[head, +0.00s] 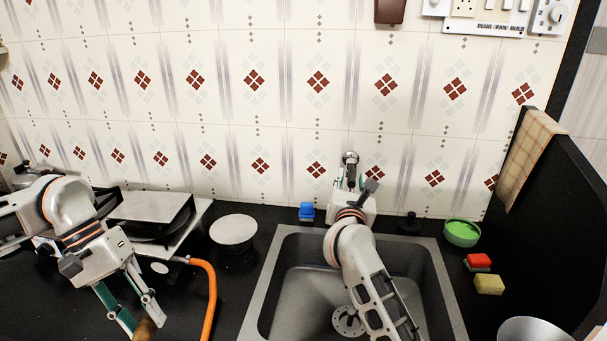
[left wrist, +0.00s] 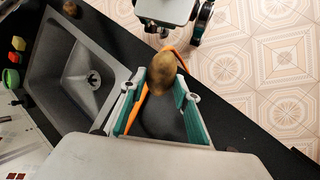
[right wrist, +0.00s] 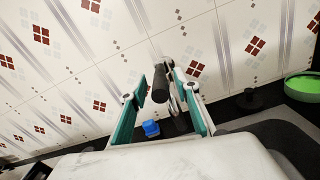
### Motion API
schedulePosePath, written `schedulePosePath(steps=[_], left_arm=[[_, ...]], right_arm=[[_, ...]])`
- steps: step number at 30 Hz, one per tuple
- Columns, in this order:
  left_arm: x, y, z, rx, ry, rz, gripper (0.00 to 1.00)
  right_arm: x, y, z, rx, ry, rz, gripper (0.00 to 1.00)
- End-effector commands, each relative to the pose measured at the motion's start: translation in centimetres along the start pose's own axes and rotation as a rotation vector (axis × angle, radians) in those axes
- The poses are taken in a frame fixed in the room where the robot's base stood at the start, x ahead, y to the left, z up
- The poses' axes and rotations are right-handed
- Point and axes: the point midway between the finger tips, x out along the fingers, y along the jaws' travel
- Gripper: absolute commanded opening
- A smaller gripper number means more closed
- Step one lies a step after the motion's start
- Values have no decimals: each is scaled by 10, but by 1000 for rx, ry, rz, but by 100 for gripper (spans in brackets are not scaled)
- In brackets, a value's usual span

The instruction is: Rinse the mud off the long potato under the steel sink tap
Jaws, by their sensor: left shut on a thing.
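The long potato (head: 145,330) is brown and held at the fingertips of my left gripper (head: 128,306), over the black counter left of the sink. In the left wrist view the potato (left wrist: 164,72) shows darker brown patches, and the fingers are shut on it. The steel sink (head: 285,265) is an empty basin with a drain in its floor. The steel tap (head: 350,157) is on the tiled wall behind it, partly hidden by my right gripper. In the right wrist view the tap (right wrist: 162,88) stands between the spread fingers of my right gripper (right wrist: 158,92). I see no running water.
An orange hose (head: 209,290) runs beside the stove (head: 170,215), between my left gripper and the sink. A white round plate (head: 233,230) lies left of the sink. A green bowl (head: 462,233) and sponges (head: 489,285) are at the right. A blue item (head: 306,211) stands behind the sink.

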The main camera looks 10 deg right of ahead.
Motion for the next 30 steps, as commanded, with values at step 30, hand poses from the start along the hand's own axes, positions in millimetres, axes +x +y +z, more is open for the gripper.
schedulePosePath(steps=[30], left_arm=[[-1,0,1,0,0,0,14]], right_arm=[[30,-8,0,-5,3,10,0]])
